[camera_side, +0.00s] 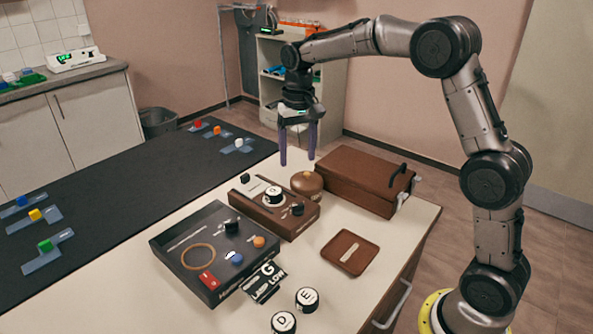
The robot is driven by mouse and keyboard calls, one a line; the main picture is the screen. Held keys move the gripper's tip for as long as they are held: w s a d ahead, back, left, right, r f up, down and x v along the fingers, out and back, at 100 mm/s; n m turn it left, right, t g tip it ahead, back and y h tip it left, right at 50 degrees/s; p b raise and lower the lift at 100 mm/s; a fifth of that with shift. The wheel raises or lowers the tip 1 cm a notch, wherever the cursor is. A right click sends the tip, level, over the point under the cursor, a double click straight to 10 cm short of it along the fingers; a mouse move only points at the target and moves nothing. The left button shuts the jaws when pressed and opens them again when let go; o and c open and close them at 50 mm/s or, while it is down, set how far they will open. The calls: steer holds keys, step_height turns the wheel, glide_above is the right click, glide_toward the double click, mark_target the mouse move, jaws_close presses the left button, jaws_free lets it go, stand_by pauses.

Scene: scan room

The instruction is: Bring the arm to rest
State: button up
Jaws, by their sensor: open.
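My gripper (298,157) hangs from my arm above the back of the white table, its purple fingers pointing down and apart. It is open and nothing shows between the fingers. It is above and behind the round brown knob-like object (307,183) and the brown wooden box (358,180). My arm reaches from its yellow base at the lower right, up and over to the left.
A dark panel box (180,248) and a brown device (299,224) stand on the table (322,302). A brown tray (366,241) and two round pieces marked D (283,322) and E (307,298) lie nearer. A black mat (110,215) with coloured blocks is left.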

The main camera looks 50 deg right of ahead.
steer(key=s+a+r+n+t, duration=0.2)
steer(key=s+a+r+t, duration=0.15)
steer(key=s+r, duration=0.95)
steer(key=s+a+f+n+t, duration=0.1)
steer(key=s+f, duration=0.3)
steer(key=s, duration=0.4)
steer(key=s+a+f+n+t, duration=0.1)
steer(key=s+f+n, duration=0.1)
steer(key=s+f, duration=0.3)
steer(key=s, duration=0.3)
steer(key=shift+s+f+n, duration=0.2)
steer(key=shift+f+n, duration=0.05)
steer(key=shift+n, duration=0.15)
